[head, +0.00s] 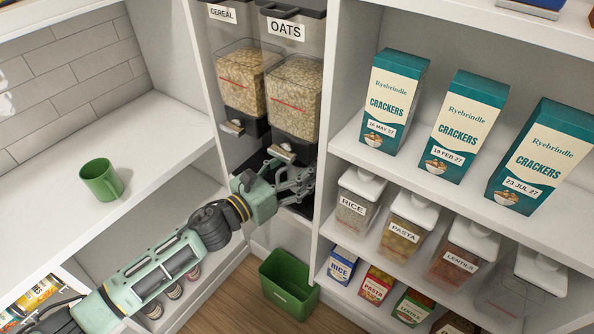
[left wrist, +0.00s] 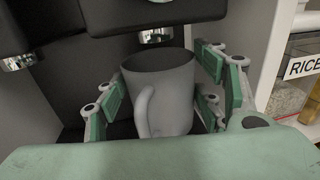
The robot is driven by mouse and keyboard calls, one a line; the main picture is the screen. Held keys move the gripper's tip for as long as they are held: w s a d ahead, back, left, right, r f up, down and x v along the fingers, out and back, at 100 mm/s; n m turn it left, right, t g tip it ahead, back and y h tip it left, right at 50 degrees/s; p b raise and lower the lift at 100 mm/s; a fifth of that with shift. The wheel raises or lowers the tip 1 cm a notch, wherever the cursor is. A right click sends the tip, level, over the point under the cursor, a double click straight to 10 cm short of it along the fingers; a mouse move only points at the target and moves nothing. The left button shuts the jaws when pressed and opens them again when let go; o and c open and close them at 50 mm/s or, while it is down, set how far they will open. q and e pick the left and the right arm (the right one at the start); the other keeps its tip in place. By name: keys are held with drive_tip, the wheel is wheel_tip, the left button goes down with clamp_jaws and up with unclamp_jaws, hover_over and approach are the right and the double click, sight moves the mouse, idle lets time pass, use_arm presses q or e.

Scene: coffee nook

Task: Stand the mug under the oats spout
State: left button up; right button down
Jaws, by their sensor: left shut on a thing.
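A grey mug (left wrist: 170,92) stands upright between the fingers of my left gripper (left wrist: 162,100), its handle towards the wrist camera. The gripper is shut on it. In the head view my left gripper (head: 296,184) is in the dispenser bay, low below the oats dispenser (head: 294,98); I cannot clearly make out the mug there. In the left wrist view a metal spout (left wrist: 156,36), apparently the oats one, is above and beyond the mug. Whether the mug touches the surface below is hidden. My right gripper is not in view.
The cereal dispenser (head: 240,80) is to the left; another spout (left wrist: 18,62) shows there. A white divider (left wrist: 268,45) and the rice jar (head: 354,204) are close on the right. A green bin (head: 289,287) is below.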

use_arm(q)
drive_tip(key=shift+w+d, duration=0.15)
drive_tip(key=shift+d, duration=0.05)
wheel_tip(320, 180, down, 3)
drive_tip(key=shift+a+f, duration=0.1)
drive_tip(key=shift+f, duration=0.1)
drive_tip(key=o, duration=1.4)
drive_tip(key=shift+f, duration=0.15)
drive_tip(key=o, duration=0.4)
